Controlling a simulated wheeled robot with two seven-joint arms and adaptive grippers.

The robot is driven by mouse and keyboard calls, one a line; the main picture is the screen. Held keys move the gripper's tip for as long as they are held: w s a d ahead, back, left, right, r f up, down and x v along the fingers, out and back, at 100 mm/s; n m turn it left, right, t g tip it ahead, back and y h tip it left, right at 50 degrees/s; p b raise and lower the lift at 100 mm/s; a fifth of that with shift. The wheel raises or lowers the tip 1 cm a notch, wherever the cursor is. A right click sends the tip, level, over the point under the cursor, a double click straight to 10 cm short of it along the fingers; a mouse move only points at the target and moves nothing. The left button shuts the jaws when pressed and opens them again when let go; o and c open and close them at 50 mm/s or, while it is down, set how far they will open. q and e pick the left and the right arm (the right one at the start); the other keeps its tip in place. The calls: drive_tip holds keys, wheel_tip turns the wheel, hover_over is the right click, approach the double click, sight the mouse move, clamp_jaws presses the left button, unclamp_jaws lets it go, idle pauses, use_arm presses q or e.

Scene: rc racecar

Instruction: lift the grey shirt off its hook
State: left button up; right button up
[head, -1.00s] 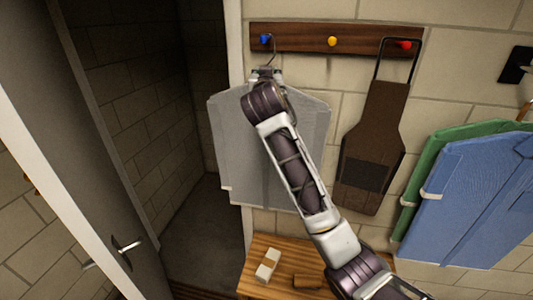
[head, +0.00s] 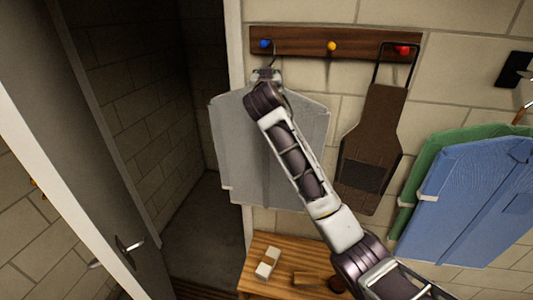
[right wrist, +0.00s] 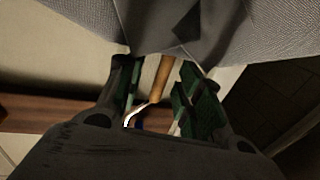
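The grey shirt (head: 232,140) hangs on a hanger from the blue peg (head: 264,43) at the left end of the wall rack. The hanger's thin hook (head: 274,52) reaches up to that peg. My right gripper (head: 265,74) is at the shirt's collar, just below the hook, and my arm covers the shirt's middle. In the right wrist view, my gripper (right wrist: 160,92) is open, with the hanger's wooden neck (right wrist: 162,76) between its green-padded fingers. A gap shows beside the neck. The grey shirt also fills the top of this view (right wrist: 275,35). My left gripper is out of view.
The wooden rack (head: 296,39) also has a yellow peg (head: 332,46) and a red peg (head: 403,50) holding a brown paddle-shaped thing (head: 374,130). Blue (head: 470,200) and green (head: 425,160) shirts hang at right. A wooden table (head: 255,250) stands below; a doorway opens left.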

drive_tip(key=shift+w, duration=0.25)
idle(0.3)
clamp_jaws()
